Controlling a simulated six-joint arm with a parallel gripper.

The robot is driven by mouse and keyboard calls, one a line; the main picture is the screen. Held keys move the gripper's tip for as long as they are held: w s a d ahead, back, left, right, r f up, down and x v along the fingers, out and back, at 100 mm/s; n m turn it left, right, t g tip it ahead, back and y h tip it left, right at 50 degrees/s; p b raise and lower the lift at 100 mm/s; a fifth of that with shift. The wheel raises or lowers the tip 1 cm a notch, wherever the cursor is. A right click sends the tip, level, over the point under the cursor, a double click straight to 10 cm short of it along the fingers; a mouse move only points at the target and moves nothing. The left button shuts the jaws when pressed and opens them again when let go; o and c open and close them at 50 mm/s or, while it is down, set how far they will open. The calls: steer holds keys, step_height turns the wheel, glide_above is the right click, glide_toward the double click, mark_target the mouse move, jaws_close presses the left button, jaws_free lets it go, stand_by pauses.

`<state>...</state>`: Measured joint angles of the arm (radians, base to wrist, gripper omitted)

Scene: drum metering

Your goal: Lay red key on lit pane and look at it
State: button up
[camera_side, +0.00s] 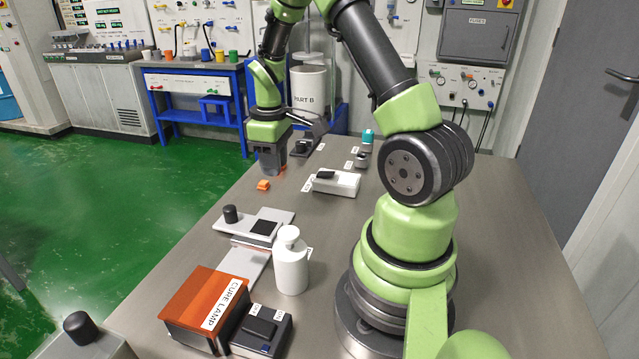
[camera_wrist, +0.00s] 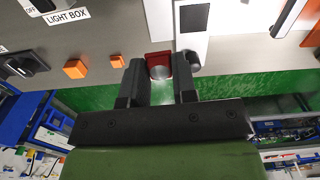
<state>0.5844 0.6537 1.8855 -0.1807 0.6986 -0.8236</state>
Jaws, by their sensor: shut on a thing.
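My gripper (camera_side: 271,168) points down above the far left part of the table in the side view. In the wrist view its fingers (camera_wrist: 158,76) are shut on the red key (camera_wrist: 157,56), which has a pale round part between the fingertips. The side view does not show the key clearly. A bright white pane (camera_wrist: 159,20) lies ahead of the fingers in the wrist view, beside a black square; the key is apart from it. I cannot tell for sure whether the pane is lit.
A white switch box (camera_side: 338,185) stands behind, near a LIGHT BOX label (camera_wrist: 66,17). Small orange blocks (camera_wrist: 75,68) lie near my gripper. A black knob (camera_side: 230,213) rises from the plate. A white bottle (camera_side: 290,262) and the orange-topped cure lamp (camera_side: 203,296) stand nearer the camera.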

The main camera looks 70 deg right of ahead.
steer(key=s+d, duration=0.4)
steer(key=d, duration=0.4)
glide_above(348, 179)
step_height(348, 179, down, 4)
steer(key=shift+s+a+r+m, duration=0.1)
steer(key=shift+m, duration=0.2)
steer(key=shift+f, duration=2.5)
steer(key=o, duration=0.9)
steer(key=shift+f, duration=0.15)
